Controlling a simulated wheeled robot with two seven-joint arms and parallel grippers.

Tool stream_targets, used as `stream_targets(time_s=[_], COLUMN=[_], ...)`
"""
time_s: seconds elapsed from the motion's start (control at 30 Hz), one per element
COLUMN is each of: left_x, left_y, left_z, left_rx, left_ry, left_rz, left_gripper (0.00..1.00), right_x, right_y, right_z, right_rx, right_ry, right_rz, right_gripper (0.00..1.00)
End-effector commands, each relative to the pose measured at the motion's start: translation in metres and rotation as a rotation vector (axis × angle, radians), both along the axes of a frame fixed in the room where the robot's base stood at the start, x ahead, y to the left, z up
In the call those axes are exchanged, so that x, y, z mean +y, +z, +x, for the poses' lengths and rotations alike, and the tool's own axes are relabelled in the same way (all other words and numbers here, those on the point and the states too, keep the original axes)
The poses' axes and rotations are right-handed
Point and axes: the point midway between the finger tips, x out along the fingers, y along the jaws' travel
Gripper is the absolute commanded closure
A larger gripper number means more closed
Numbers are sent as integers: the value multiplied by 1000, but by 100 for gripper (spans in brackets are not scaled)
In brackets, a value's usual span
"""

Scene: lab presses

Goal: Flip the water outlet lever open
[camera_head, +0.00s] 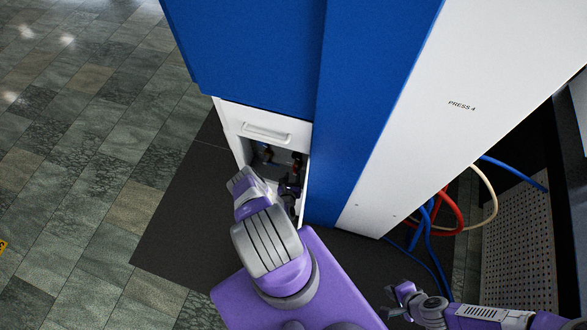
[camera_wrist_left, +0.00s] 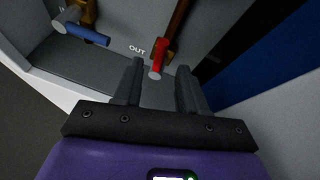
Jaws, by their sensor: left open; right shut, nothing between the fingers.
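The red outlet lever (camera_wrist_left: 160,53) sits on a brass-coloured fitting beside the label "OUT" in the left wrist view. My left gripper (camera_wrist_left: 160,68) is open, with its two dark fingers on either side of the lever's lower end. I cannot tell whether either finger touches it. In the head view, my left gripper (camera_head: 290,187) reaches into the open compartment at the base of the press, and a small red part (camera_head: 297,164) shows just above it. My right gripper (camera_head: 402,299) is shut and empty at the lower right, away from the press.
A blue lever (camera_wrist_left: 88,35) on another fitting is left of the red one. The white compartment frame (camera_head: 303,205) stands close around my left gripper. Blue, red and cream hoses (camera_head: 447,212) hang beside the press (camera_head: 400,110).

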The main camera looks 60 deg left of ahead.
Motion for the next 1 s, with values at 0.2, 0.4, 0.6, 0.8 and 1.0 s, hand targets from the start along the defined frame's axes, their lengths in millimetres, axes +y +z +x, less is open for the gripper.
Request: stream_targets(time_s=[0.2,0.4,0.6,0.8,1.0], left_x=[-15,-17,-16,9,47], left_y=[10,11,10,3,1], left_z=[-15,-17,-17,-19,-28], left_rx=[0,0,1,19,71], left_ry=[0,0,-4,-84,-249], left_rz=[0,1,8,145,441], left_gripper=[59,59,73,100,100], right_x=[0,0,0,0,0], right_y=[5,5,4,-26,-77], right_z=[0,0,0,0,0], right_rx=[0,0,0,0,1], right_ry=[0,0,0,0,0], right_rz=[0,0,0,0,0], right_gripper=[100,100,100,100,100])
